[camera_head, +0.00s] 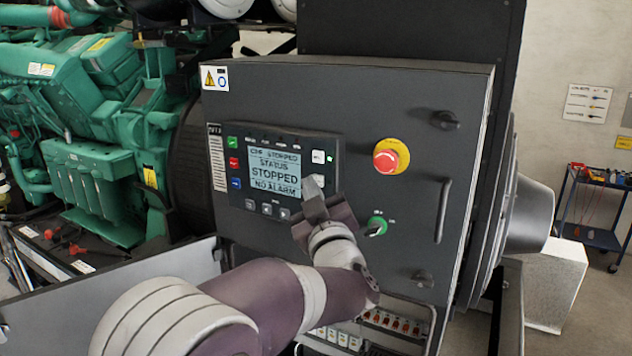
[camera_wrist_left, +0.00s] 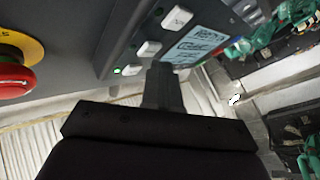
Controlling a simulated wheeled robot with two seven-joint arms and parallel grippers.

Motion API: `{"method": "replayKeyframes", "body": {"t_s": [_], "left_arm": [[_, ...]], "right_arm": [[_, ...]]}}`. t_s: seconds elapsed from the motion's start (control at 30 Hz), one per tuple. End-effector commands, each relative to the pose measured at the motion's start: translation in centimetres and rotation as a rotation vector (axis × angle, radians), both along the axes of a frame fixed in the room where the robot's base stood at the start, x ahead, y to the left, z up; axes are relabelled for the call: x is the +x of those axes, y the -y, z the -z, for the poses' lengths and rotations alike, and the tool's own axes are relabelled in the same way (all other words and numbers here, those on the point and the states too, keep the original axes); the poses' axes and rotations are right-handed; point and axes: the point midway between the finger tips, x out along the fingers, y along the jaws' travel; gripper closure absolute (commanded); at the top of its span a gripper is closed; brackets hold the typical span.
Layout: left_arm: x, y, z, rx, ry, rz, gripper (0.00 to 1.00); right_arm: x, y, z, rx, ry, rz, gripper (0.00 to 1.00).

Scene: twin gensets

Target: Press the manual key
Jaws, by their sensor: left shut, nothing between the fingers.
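The controller panel (camera_head: 278,172) sits on the dark cabinet door, with a lit screen (camera_head: 273,175) reading STOPPED, NO ALARM. Green, red and blue keys run down its left side. Pale keys lie along its right side and bottom. A pale key (camera_head: 318,157) at upper right has a green light beside it; it also shows in the left wrist view (camera_wrist_left: 128,70). The key lettering is too small to read, so I cannot tell which is the manual key. My left gripper (camera_head: 313,187) is shut and empty at the panel's lower right, hiding part of it. Contact cannot be told.
A red emergency stop button (camera_head: 391,156) on a yellow ring and a green key switch (camera_head: 376,226) are right of the panel. A door handle (camera_head: 442,210) stands out further right. Green engine parts (camera_head: 95,180) are at left. A blue cart (camera_head: 597,205) stands far right.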

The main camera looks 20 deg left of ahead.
Motion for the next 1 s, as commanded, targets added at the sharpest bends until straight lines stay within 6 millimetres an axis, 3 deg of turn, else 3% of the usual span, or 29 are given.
{"method": "replayKeyframes", "body": {"t_s": [0.73,1.0], "left_arm": [[0.9,0.12,0.01,0.0,0.0,0.0,1.0],[0.23,0.04,0.14,0.0,0.001,0.0,1.0]], "right_arm": [[0.0,0.0,0.11,0.0,0.0,0.0,1.0],[0.01,0.0,0.65,0.0,0.0,0.0,1.0]]}}
